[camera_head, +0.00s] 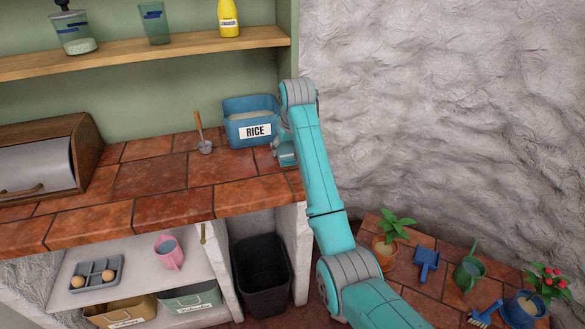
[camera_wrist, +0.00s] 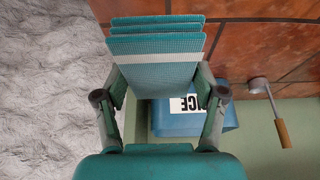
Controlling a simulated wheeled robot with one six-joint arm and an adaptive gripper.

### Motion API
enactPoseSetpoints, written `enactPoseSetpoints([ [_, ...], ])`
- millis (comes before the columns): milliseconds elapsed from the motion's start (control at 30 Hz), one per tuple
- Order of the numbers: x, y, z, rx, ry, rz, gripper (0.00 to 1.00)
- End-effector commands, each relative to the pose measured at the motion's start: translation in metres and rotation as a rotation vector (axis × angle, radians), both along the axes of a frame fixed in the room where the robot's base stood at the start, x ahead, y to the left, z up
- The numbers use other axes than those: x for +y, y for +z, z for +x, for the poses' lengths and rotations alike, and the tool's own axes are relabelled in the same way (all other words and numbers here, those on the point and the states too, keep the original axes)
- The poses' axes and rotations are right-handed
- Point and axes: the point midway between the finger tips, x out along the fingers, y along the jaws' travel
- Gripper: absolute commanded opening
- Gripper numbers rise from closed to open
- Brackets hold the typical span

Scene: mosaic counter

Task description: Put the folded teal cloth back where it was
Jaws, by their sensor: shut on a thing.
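The folded teal cloth (camera_wrist: 158,43) shows in the wrist view as stacked layers with a pale stripe. My gripper (camera_wrist: 160,80) is shut on it, one finger at each side. In the head view a small part of the cloth (camera_head: 287,157) shows under my gripper (camera_head: 284,143), at the right end of the tiled counter (camera_head: 150,177), just right of the blue RICE bin. I cannot tell whether the cloth touches the tiles. My wrist hides part of this area.
The blue RICE bin (camera_head: 238,108) stands close on the left, against the back wall. A scoop (camera_head: 204,146) is left of it, and a bread box (camera_head: 72,145) is farther left. The rough white wall (camera_head: 430,100) is close on the right. The counter's middle is clear.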

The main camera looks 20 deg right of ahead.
Motion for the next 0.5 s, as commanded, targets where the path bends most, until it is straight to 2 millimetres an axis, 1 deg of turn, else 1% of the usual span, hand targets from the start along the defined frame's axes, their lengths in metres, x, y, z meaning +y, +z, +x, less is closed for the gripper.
enactPoseSetpoints([
  [33,0.000,-0.011,-0.001,0.003,0.000,0.000,0.37],
  [100,0.000,-0.023,-0.001,0.003,0.000,0.000,0.37],
  [200,0.000,-0.035,0.000,0.002,0.000,0.000,0.37],
  [367,0.000,-0.048,0.000,0.001,0.000,0.000,0.37],
  [500,0.000,-0.067,0.000,0.002,0.000,0.000,0.37],
])
